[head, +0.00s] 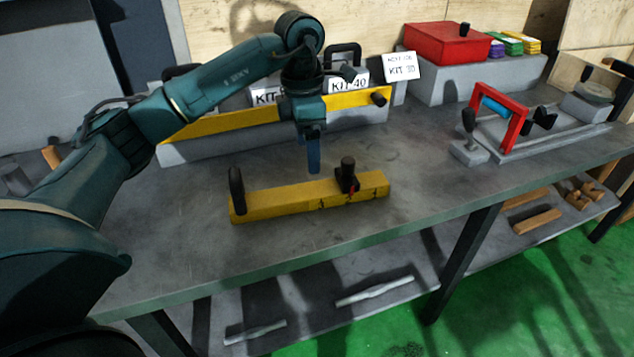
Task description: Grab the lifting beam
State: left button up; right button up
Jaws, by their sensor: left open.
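The lifting beam, as I take it, is the yellow bar (290,203) lying on the grey workbench. It has a black upright handle at its left end and a black knob on a dark mount with a red mark right of its middle. My left gripper (314,168) points down over the bench, just above and behind the bar in the picture. It is open, with nothing seen between its fingers; they overlap in this view. It appears apart from the bar. My right gripper is out of view.
Behind my left gripper stands a grey block with a long yellow bar (358,99) and KIT labels. A red case (447,42) sits on a grey box at the back. A red-framed fixture (497,117) stands at right. The workbench (420,180) is clear right of the beam.

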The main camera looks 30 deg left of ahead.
pick_arm(q)
jog(key=a+f, duration=0.1)
jog(key=a, duration=0.1)
send_over(301, 191)
jog(key=shift+y, duration=0.3)
jog(key=f, duration=0.5)
jog(key=shift+d+f, duration=0.2)
jog(key=shift+f, duration=0.15)
jog(key=shift+a+f, duration=0.15)
jog(key=shift+f, duration=2.75)
jog(key=shift+c, duration=0.4)
jog(key=shift+r, duration=0.15)
jog(key=c, duration=1.5)
